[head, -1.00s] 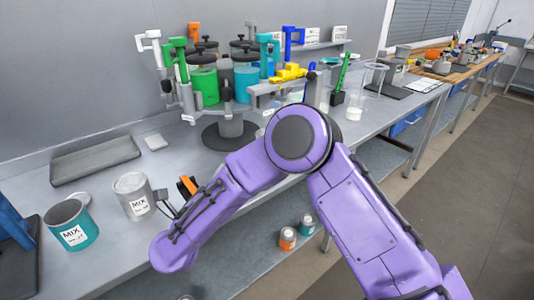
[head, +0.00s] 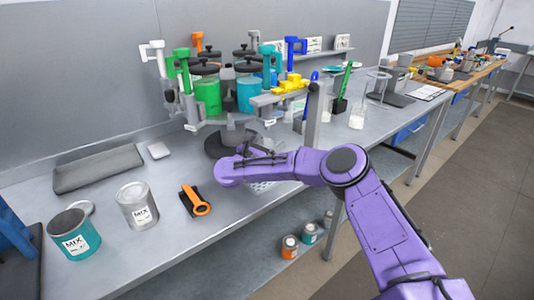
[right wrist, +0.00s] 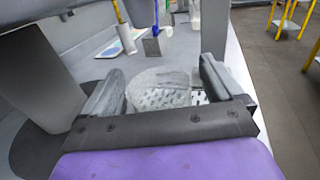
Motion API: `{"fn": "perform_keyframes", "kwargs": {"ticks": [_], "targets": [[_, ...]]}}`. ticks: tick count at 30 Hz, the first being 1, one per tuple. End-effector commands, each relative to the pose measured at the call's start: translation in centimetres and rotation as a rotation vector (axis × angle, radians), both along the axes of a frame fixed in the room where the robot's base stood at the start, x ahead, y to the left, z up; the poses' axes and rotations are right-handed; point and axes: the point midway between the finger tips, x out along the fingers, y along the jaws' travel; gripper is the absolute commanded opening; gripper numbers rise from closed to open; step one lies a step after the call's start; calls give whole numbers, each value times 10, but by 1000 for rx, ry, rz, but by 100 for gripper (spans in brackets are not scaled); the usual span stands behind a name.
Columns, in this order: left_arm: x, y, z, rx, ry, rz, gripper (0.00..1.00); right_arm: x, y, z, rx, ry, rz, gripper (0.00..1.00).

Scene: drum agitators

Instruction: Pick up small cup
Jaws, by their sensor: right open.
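My right gripper (head: 262,155) is over the bench just in front of the round dark base of the drum stand. In the right wrist view the gripper (right wrist: 160,86) is open, with one grey finger on each side of a pale, see-through round cup (right wrist: 158,92). The cup stands over a perforated plate (right wrist: 200,98). I cannot tell whether the fingers touch it. In the head view my gripper and arm mostly hide this spot. A clear cup with white contents (head: 357,117) stands farther right on the bench. My left gripper is not in view.
The drum stand with green (head: 207,94) and teal (head: 248,94) drums rises behind my gripper. A teal MIX can (head: 75,238), a grey MIX can (head: 138,207) and an orange-and-black tool (head: 196,201) stand to the left. A post (head: 312,115) rises close right.

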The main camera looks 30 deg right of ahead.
Motion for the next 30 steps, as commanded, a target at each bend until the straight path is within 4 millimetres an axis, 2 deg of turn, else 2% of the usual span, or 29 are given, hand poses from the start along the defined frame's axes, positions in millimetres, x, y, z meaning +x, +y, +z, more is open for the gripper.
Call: {"fn": "perform_keyframes", "kwargs": {"ticks": [6,8,12,13,23,30], "targets": [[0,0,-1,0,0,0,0,1,-1,-1,0,0,1,94],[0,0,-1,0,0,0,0,1,-1,-1,0,0,1,78],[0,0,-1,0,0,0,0,1,-1,-1,0,0,1,32],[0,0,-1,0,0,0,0,1,-1,-1,0,0,1,24],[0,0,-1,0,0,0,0,1,-1,0,0,0,1,24],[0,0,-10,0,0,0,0,1,-1,13,1,-2,1,24]]}}
